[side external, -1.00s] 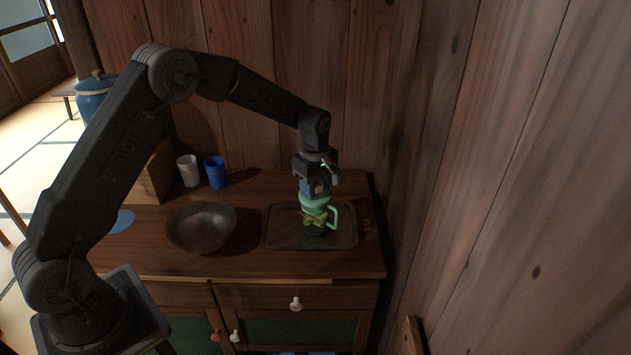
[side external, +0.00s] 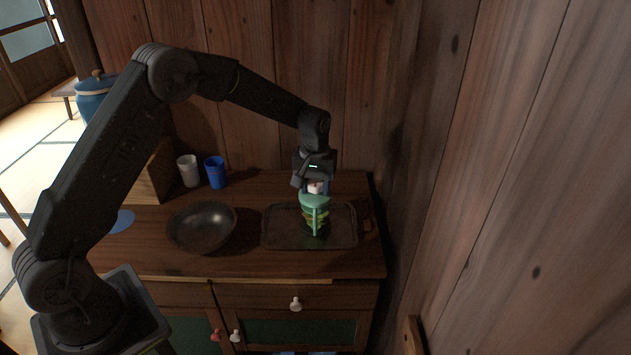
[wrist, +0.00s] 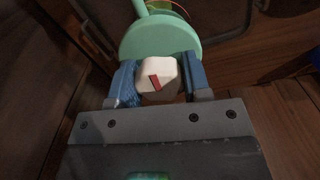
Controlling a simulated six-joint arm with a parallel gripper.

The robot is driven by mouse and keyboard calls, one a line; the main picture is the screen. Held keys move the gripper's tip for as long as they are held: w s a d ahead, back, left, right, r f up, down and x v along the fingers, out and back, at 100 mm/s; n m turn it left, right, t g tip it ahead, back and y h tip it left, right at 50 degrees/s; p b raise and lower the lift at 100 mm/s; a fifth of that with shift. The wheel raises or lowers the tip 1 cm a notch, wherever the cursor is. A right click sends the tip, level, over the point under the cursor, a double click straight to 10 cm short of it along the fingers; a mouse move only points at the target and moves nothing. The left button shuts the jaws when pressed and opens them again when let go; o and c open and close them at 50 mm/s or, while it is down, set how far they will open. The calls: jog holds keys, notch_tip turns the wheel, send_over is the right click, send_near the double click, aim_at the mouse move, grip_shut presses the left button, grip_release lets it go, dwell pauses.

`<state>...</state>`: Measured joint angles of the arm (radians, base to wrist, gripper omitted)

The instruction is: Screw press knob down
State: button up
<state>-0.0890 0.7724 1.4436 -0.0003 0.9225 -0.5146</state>
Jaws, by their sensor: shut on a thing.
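The press has a green body (side external: 314,203) with a handle and stands on a dark tray. Yellowish-green parts show in its lower section, and its base is dark. My gripper (side external: 315,188) points down from above the press. In the wrist view its blue fingers are shut on the knob, one on each side. The green handle faces the side camera. The knob's underside and thread are hidden.
The dark tray (side external: 277,240) lies on a wooden cabinet top near its right end. A dark metal bowl (side external: 190,243) is to its left. A white cup (side external: 188,171) and a blue cup (side external: 215,172) stand behind. Wooden walls (side external: 430,190) are close behind and right.

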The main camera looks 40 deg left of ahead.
aim_at(315, 182)
jog(key=o, duration=0.7)
jog(key=shift+s+a+f, duration=0.1)
jog(key=shift+s+f, duration=0.05)
jog(key=shift+f, duration=0.2)
jog(key=shift+r, duration=4.75)
